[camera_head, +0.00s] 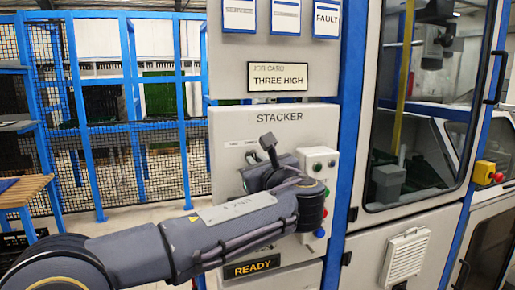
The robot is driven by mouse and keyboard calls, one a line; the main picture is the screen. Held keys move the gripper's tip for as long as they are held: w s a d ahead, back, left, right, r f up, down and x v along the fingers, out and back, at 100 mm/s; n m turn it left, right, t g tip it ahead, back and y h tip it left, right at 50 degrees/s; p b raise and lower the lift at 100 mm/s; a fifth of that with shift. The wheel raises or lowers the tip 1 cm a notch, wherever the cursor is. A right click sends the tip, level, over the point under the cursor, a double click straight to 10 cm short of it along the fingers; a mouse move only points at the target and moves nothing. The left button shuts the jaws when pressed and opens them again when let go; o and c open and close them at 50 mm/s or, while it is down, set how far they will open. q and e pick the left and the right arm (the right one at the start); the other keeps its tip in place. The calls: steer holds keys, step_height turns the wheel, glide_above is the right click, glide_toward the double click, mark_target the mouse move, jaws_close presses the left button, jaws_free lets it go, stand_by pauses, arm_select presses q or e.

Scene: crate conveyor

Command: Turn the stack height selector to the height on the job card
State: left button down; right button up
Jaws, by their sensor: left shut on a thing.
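The job card (278,77) on the upper grey panel reads THREE HIGH. Below it is the STACKER panel (313,117). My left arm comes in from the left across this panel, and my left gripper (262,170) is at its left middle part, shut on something. The stack height selector is mostly or wholly hidden behind my gripper and wrist, so its setting cannot be read. A small dark block on a stem rises at the gripper; I cannot tell whether it is a finger or the selector's handle. My right gripper is out of view.
Buttons (317,167) sit right of my wrist, with a blue one (319,233) below. A READY sign (251,267) is lit under my arm. A blue-framed glazed door (420,100) stands right, a blue mesh fence (95,110) left.

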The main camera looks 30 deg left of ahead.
arm_select(q)
steer(key=shift+m+p, duration=1.2)
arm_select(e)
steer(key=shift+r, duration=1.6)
arm_select(q)
steer(key=c, duration=1.5)
jaws_free()
steer(key=shift+s, duration=0.1)
